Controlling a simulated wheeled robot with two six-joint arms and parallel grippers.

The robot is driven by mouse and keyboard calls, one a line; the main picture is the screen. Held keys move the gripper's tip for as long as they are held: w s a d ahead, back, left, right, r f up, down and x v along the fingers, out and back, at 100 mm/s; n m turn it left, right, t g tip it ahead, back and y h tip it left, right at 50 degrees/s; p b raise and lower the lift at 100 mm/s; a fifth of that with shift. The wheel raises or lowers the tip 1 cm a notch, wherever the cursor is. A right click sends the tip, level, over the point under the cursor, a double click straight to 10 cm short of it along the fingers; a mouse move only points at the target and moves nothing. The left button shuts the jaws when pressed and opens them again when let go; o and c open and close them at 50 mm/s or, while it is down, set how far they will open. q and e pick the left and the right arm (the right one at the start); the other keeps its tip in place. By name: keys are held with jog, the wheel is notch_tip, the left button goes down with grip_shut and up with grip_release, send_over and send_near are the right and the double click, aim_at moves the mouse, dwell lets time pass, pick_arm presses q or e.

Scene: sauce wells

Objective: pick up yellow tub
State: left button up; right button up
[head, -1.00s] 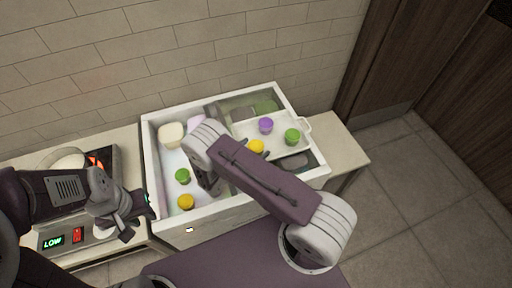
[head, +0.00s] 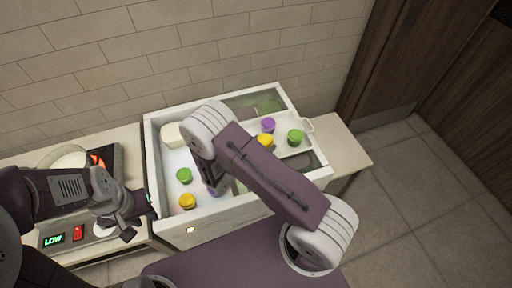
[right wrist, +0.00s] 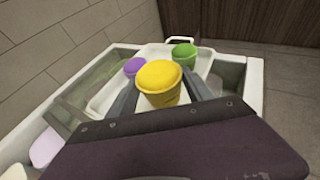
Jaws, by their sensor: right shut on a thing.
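A yellow tub (right wrist: 158,84) stands between the two fingers of my right gripper (right wrist: 160,98) in the right wrist view, and the gripper is shut on it. In the head view this yellow tub (head: 265,141) shows at the near left part of a white tray (head: 307,125); my right arm hides most of the gripper. I cannot tell whether the tub touches the tray. A second yellow tub (head: 187,201) sits in the drawer's left part. My left gripper (head: 136,218) is over the counter left of the drawer; its jaw opening is unclear.
A purple tub (head: 268,124) and a green tub (head: 295,137) stand on the tray. Another green tub (head: 184,175) and a cream container (head: 173,134) are in the drawer (head: 222,213). A cooker with a lit "LOW" display (head: 53,241) is at left. Bare counter (head: 343,147) lies right.

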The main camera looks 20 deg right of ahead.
jog(key=s+d+r, duration=0.4)
jog(key=s+r, duration=0.1)
jog(key=s, duration=0.3)
jog(key=w+a+f+n+t+y, duration=0.1)
jog(key=w+a+f, duration=0.1)
jog(key=a, duration=0.6)
jog(key=shift+a+f+t+b, duration=0.25)
jog(key=shift+t+b, duration=0.05)
jog(key=shift+b, duration=0.15)
jog(key=shift+n, duration=0.3)
